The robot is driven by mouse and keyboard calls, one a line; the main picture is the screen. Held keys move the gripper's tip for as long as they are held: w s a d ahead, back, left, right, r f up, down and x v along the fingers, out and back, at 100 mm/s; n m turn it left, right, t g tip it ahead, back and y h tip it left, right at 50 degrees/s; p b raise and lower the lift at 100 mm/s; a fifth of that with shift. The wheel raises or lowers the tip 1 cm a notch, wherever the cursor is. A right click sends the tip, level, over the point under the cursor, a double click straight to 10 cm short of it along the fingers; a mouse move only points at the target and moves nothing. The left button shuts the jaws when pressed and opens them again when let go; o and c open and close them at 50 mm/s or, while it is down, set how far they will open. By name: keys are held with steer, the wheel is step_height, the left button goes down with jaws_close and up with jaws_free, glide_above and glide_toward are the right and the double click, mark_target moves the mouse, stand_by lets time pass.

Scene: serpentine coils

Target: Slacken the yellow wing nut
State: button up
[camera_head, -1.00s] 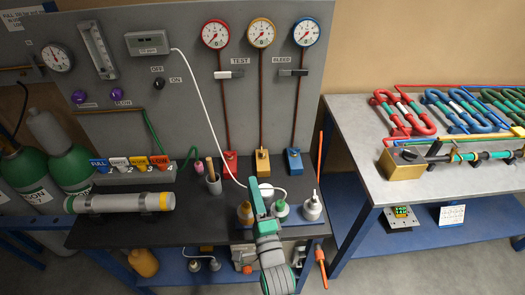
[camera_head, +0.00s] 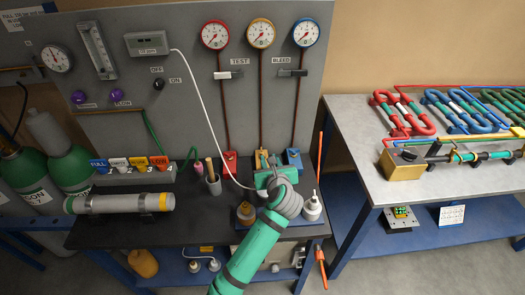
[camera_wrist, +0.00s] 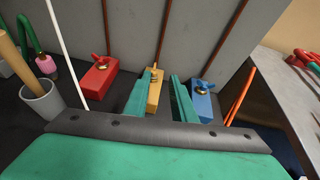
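The yellow block (camera_head: 262,158) stands at the foot of the panel, below the yellow-rimmed gauge. In the wrist view the yellow block (camera_wrist: 154,98) shows between my two teal fingers, with the small yellow wing nut (camera_wrist: 154,74) near its top. The left finger's tip overlaps the wing nut's left side in the picture; I cannot tell whether they touch. My gripper (camera_wrist: 161,75) is open, with a gap between its fingers. In the head view my gripper (camera_head: 268,168) is just in front of the yellow block and hides its lower part.
A red block (camera_wrist: 98,78) with a red wing nut stands to the left, and a blue block (camera_wrist: 199,100) with a blue wing nut close to the right finger. Bottles (camera_head: 312,208) stand in front.

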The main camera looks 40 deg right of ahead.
mark_target(262, 152)
steer(key=x, duration=0.7)
steer(key=a+x, duration=0.1)
steer(key=x, duration=0.3)
steer(key=shift+w+d+f, duration=0.1)
steer(key=shift+w+f, duration=0.05)
steer(key=shift+f, duration=0.1)
jaws_close()
